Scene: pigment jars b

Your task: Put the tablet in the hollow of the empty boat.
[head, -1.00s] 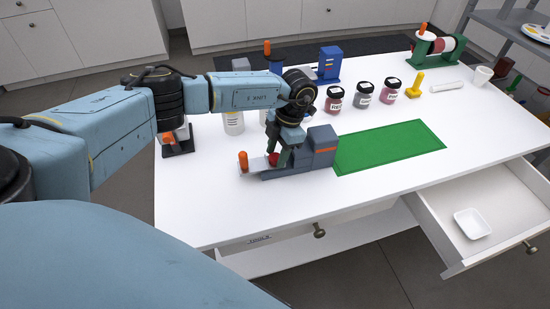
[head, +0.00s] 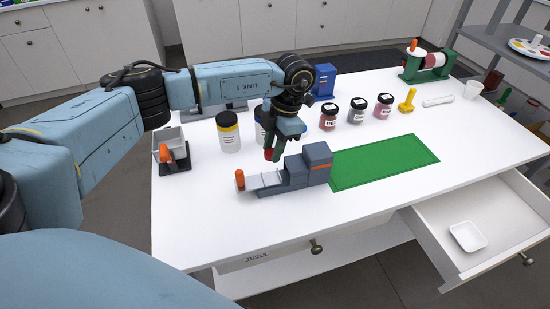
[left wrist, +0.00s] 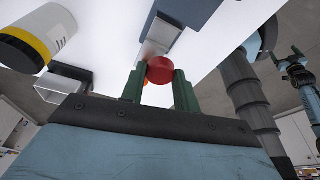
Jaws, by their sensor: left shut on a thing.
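My left gripper (head: 271,152) is shut on a small round red tablet (left wrist: 160,70). In the left wrist view the tablet sits between the tips of the two green fingers (left wrist: 158,85). In the head view the red tablet (head: 268,155) shows just above the low end of a grey-blue press (head: 297,173) and looks clear of it. A small white boat (head: 468,237) with an empty hollow lies in the open drawer at the lower right, far from the gripper. My right gripper does not show in the head view.
The open drawer (head: 500,205) juts from the table's right front. A green mat (head: 385,160) lies right of the press. Several lidded jars (head: 357,111) stand behind it. A white jar with a yellow band (head: 229,132) and an orange-knobbed device (head: 173,155) stand at left.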

